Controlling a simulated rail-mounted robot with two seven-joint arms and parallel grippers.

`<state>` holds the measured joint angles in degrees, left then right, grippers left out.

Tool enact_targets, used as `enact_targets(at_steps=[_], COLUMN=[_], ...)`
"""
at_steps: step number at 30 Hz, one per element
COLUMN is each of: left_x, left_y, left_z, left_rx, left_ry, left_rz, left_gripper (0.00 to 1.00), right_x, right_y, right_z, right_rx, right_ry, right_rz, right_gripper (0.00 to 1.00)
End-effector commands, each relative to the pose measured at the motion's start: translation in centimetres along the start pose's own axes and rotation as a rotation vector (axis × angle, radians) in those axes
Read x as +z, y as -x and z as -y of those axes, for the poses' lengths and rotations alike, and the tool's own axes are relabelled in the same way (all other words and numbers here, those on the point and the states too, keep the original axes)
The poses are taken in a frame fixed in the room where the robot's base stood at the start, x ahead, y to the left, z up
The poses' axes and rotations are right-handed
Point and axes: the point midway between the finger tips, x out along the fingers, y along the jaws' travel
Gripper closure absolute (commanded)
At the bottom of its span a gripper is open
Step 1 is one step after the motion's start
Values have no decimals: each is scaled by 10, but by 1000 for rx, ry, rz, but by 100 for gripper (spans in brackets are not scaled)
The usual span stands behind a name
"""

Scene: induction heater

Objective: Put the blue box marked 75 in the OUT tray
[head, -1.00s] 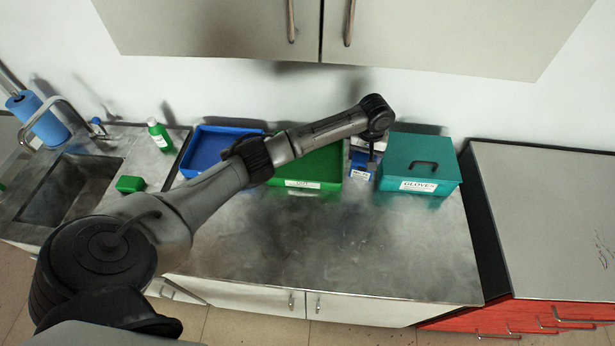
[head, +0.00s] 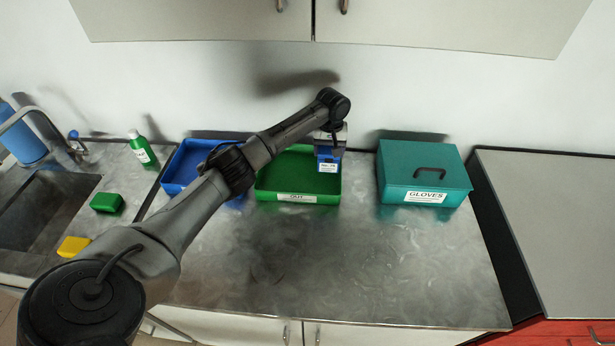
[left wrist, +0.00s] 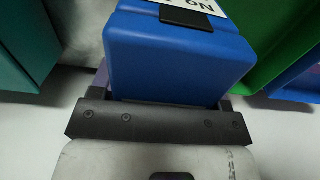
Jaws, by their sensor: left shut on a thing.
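A blue box (head: 328,164) with a white label is held in my left gripper (head: 331,148). The label's number is too small to read surely in the head view. In the left wrist view, the blue box (left wrist: 180,58) sits between the fingers of the gripper (left wrist: 165,100), its label starting "No" and cut off by the frame. The green OUT tray (head: 297,199) stands on the bench and looks empty where it shows. In the head view the box overlaps the tray's right end, raised above the bench. My right gripper is out of view.
A blue tray (head: 172,187) stands left of the green tray, partly behind my arm. A teal GLOVES box (head: 425,172) stands to the right, with a gap between. A green bottle (head: 142,150), green block (head: 107,202) and yellow block (head: 74,246) are near the sink. The front bench is clear.

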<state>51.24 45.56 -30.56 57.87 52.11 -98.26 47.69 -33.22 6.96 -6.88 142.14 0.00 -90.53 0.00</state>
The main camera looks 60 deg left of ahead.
Motion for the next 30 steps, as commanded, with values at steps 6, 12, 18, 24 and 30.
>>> enact_targets(at_steps=[6, 12, 18, 24, 30], left_x=[23, 37, 42, 42, 42], left_y=[-24, -38, -43, -54, -80], left_z=[35, 53, 59, 59, 60], left_rx=[-4, -1, 1, 1, 0], left_ry=[-2, -1, -1, 0, 0], left_rz=[-2, -1, -2, 0, -1], left_gripper=[68, 68, 68, 68, 68], right_x=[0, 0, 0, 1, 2], right_y=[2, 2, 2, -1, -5], right_z=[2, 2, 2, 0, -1], right_rx=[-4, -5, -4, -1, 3], right_ry=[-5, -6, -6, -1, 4], right_rz=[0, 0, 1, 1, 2], right_gripper=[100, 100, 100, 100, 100])
